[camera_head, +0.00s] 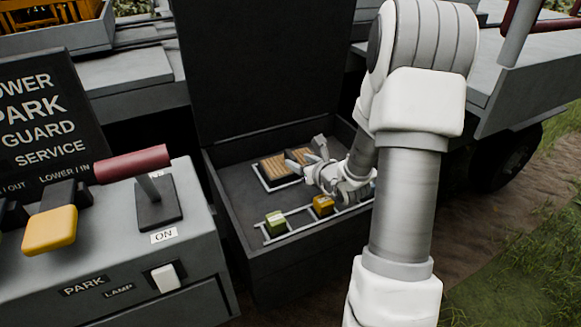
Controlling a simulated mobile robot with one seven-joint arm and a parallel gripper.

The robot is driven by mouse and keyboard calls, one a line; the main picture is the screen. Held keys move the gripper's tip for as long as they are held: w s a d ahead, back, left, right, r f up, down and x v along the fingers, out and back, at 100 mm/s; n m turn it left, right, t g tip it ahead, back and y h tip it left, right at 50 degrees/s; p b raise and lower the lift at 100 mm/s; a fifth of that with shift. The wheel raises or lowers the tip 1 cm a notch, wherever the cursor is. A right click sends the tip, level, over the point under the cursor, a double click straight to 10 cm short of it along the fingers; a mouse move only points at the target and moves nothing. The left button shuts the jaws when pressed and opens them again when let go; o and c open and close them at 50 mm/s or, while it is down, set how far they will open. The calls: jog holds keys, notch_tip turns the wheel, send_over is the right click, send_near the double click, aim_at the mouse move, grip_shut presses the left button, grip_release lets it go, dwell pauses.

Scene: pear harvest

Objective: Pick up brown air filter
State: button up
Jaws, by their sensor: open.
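The brown air filter (273,168) is a flat, ribbed block lying in a light frame on the floor of the open dark box. Part of its right side is hidden behind my gripper. My gripper (304,157) is inside the box at the filter's right side, with its fingers apart. One finger appears over or beside the filter; I cannot tell if it touches. My white arm reaches in from the right and front of the picture.
A green block (275,222) and an orange-yellow block (323,205) sit in a railed rack at the box's front. The box's raised dark lid (265,60) stands behind. A control panel (120,255) with a red-handled lever (132,164) is at left.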

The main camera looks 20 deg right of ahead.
aim_at(293, 157)
jog(key=x, duration=0.4)
jog(key=shift+w, duration=0.25)
jog(key=shift+c, duration=0.3)
grip_shut()
